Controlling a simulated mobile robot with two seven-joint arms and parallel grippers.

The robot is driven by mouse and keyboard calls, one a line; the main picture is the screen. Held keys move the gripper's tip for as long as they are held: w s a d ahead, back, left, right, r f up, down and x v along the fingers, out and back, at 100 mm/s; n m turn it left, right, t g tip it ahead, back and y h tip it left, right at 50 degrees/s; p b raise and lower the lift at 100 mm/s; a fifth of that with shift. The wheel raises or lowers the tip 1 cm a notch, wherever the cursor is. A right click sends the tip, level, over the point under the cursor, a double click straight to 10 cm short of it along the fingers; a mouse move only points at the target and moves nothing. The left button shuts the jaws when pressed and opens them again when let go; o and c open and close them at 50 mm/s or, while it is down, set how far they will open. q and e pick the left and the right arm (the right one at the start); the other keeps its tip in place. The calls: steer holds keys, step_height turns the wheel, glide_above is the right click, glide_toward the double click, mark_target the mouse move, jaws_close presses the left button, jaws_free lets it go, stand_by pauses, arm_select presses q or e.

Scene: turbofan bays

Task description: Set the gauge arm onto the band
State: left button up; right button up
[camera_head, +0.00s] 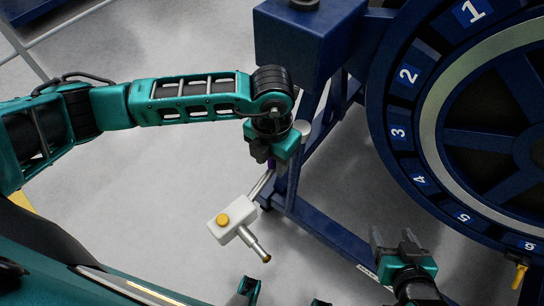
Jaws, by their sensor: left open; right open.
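The gauge arm is a white box with a yellow button (230,219), a brass-coloured tip at its lower right and a thin silver rod running up toward the blue stand. The rod's upper end is partly hidden near my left gripper (259,152). That gripper is open, above and beside the rod; I cannot tell whether it touches it. A pale metallic ring, likely the band (434,120), runs around the face of the large blue wheel at the right. My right gripper (394,243) is open and empty, below the wheel's lower left edge, fingers upward.
The blue wheel (377,110) has numbered slots around its rim. A blue stand (320,232) with a box-shaped block (300,45) stands beside it. A yellow handle (519,276) is at the wheel's lower right. Grey floor (150,180) is clear at the left.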

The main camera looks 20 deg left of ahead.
arm_select(q)
jaws_close()
stand_by(0.3)
stand_by(0.3)
